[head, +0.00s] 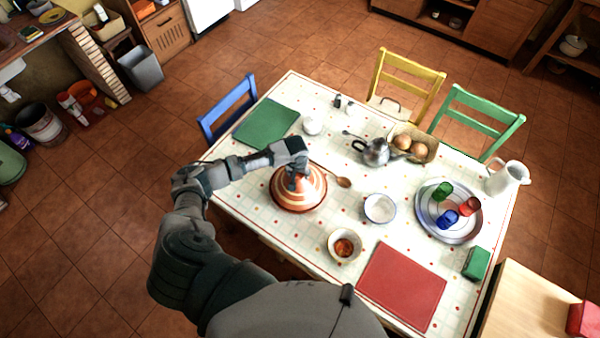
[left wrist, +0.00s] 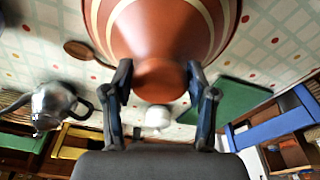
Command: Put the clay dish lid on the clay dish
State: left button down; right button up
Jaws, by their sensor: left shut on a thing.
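The clay dish lid (head: 312,190), an orange-brown cone with cream stripes, is at the table's near left side. My left gripper (head: 298,180) is shut on its knob from above. In the left wrist view the lid (left wrist: 160,35) fills the top middle, its knob between the two fingers (left wrist: 160,85). The clay dish (head: 299,209) shows only as a brown rim under the lid; its inside is hidden. The lid looks upright and over the dish, but I cannot tell whether it is fully seated. My right gripper is not in view.
A wooden spoon (head: 343,182) lies just right of the lid. A white bowl (head: 380,208), a bowl of red food (head: 344,246) and a metal teapot (head: 375,152) stand further right. A green mat (head: 266,124) lies behind, a red mat (head: 402,285) at the front right.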

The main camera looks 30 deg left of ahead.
pick_arm(q)
jog(key=shift+w+a, duration=0.1)
jog(key=shift+a, duration=0.25)
jog(key=shift+d, duration=0.1)
jog(key=shift+d+f, duration=0.1)
jog(key=shift+d, duration=0.6)
jog(key=c, duration=0.7)
grip_release()
jog(key=shift+a, duration=0.25)
jog(key=o, duration=0.4)
jog(key=shift+a+f, duration=0.1)
jog(key=shift+c, duration=0.2)
jog(key=shift+o, duration=0.4)
jog(key=shift+a, duration=0.1)
jog(key=shift+d+r, duration=0.2)
notch_tip(320, 180, up, 11)
jog(key=s, duration=0.1)
jog(key=shift+s, duration=0.4)
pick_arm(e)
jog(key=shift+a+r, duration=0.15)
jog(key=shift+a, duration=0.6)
